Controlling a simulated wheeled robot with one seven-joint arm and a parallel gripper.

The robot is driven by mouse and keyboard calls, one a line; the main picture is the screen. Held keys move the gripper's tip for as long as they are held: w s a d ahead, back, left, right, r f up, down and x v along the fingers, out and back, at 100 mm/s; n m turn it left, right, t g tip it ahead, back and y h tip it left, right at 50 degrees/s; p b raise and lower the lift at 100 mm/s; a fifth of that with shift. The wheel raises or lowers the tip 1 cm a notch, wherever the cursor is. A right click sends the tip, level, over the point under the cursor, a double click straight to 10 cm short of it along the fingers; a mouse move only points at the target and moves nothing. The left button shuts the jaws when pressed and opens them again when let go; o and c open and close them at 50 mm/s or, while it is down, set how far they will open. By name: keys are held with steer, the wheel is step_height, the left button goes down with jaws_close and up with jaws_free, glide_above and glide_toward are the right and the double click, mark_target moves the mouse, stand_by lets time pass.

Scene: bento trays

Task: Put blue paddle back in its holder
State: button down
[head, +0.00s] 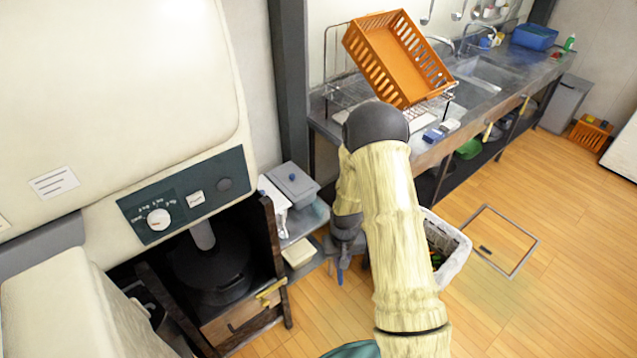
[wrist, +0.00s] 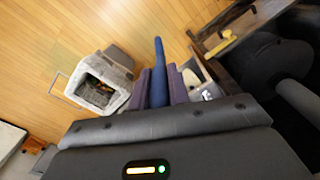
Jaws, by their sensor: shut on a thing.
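The blue paddle (wrist: 158,72) is held between the two purple-grey fingers of my gripper (wrist: 160,86) in the wrist view. It points away from the palm, and its inner end is hidden between the fingers. In the head view my gripper (head: 343,250) hangs at the end of the arm, and a thin blue part of the paddle (head: 340,276) shows below it, pointing down. The gripper is just right of the small grey shelf and above the floor. I cannot make out the paddle's holder in either view.
A grey-lidded box (head: 293,182) sits on the small shelf (head: 305,225). A white basket (head: 447,245), partly behind my arm, stands on the floor. An orange crate (head: 400,62) rests at the sink counter. Left is a cream machine (head: 110,90). Floor at right is mostly clear.

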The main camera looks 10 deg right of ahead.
mark_target(341, 271)
step_height(341, 271, down, 9)
steer(key=b, duration=0.7)
steer(key=shift+r, duration=0.25)
steer(key=shift+w+d, duration=0.1)
